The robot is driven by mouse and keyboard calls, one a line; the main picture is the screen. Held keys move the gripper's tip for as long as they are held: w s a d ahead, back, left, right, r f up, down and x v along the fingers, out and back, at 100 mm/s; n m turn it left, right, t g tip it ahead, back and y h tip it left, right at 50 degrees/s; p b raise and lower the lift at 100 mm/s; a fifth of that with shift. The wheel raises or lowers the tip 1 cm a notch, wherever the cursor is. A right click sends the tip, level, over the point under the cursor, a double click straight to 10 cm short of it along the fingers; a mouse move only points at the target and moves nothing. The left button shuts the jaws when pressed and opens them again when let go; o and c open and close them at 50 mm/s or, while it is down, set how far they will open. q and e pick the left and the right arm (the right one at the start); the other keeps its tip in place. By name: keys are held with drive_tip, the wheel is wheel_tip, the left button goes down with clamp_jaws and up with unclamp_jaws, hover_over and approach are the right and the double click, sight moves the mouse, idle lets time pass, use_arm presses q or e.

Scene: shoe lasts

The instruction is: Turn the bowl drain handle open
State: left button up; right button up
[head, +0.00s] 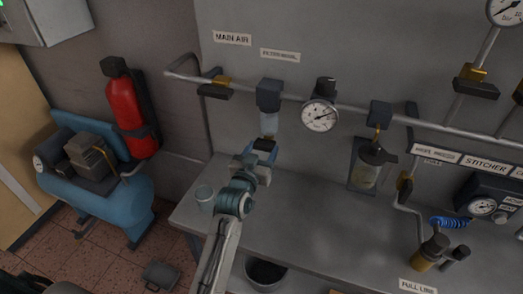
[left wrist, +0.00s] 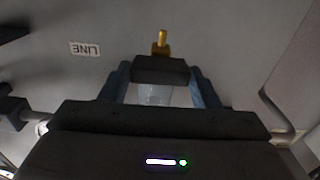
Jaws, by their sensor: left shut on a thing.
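The filter bowl (head: 268,123) is a clear cup hanging under a dark filter head (head: 269,96) on the wall pipe. My left gripper (head: 264,146) is at the bowl's lower end, coming up from below. In the left wrist view its two blue fingers (left wrist: 160,82) flank a dark bar, which I take for the drain handle (left wrist: 160,69), with a brass stem (left wrist: 162,42) behind it. The fingers are shut on the bar. A pale see-through patch shows between them. In the head view the handle is mostly covered by the gripper. My right gripper is not in view.
A dark round container (head: 266,273) sits below the bench edge.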

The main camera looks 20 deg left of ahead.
use_arm(q)
drive_tip(key=n+p, duration=0.4)
drive_tip(key=n, duration=0.2)
drive_tip(key=shift+r, duration=0.2)
drive_tip(key=n+p, duration=0.3)
drive_tip(key=n, duration=0.2)
drive_tip(key=shift+n+p, duration=0.3)
drive_tip(key=shift+p, duration=0.1)
drive_tip(key=n+p, duration=0.1)
drive_tip(key=n, duration=0.1)
drive_tip(key=shift+n, duration=0.3)
drive_tip(key=shift+f+n, duration=0.15)
drive_tip(key=shift+n, duration=1.35)
drive_tip(key=o, duration=1)
drive_tip(key=shift+f, duration=0.1)
